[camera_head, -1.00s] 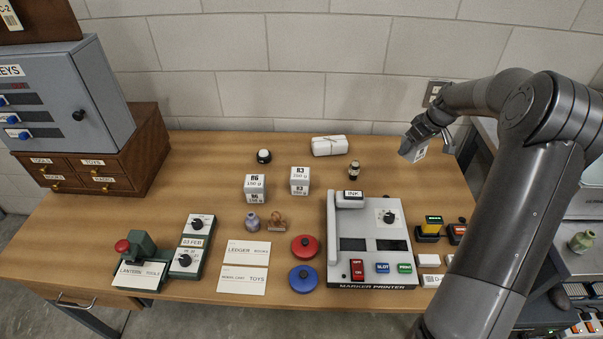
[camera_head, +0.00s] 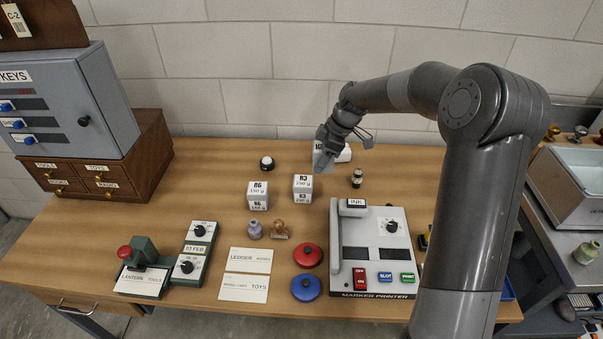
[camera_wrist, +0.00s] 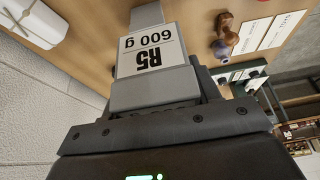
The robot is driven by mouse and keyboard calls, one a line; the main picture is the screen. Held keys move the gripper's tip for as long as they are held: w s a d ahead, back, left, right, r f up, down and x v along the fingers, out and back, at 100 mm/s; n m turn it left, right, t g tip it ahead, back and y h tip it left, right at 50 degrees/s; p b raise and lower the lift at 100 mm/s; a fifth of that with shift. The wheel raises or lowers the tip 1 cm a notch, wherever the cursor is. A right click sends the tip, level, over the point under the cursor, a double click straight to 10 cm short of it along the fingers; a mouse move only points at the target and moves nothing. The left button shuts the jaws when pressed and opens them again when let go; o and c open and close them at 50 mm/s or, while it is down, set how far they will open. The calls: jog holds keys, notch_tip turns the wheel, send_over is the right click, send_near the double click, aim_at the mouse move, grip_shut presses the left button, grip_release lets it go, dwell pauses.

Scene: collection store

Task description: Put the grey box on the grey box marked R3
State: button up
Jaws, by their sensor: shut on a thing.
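My gripper (camera_head: 326,148) is shut on a grey box (camera_head: 322,163). In the wrist view this held box (camera_wrist: 152,48) has a white label reading R5, 600 g. The grey box marked R3 (camera_head: 303,182) stands on the table, with a second R3 label below on its front. The held box is above and slightly right of it in the head view, and appears apart from it. Another grey box marked R6 (camera_head: 258,189) stands to the left of the R3 box. My gripper partly hides the white wrapped parcel (camera_head: 344,154) behind it.
A dark bottle (camera_head: 357,178) stands right of the R3 box, and a black-and-white round item (camera_head: 267,163) stands behind left. Open wood lies left of the R6 box.

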jog(key=a+f, duration=0.1)
jog(key=a, duration=0.1)
jog(key=w+a+f, duration=0.1)
jog(key=a, duration=0.1)
jog(key=a+f, duration=0.1)
jog(key=shift+w+a+f, duration=0.25)
jog(key=shift+w+a, duration=0.05)
jog(key=shift+a, duration=0.1)
jog(key=shift+f, duration=2)
jog(key=o, duration=1.4)
jog(key=shift+f, duration=0.2)
jog(key=shift+o, duration=0.2)
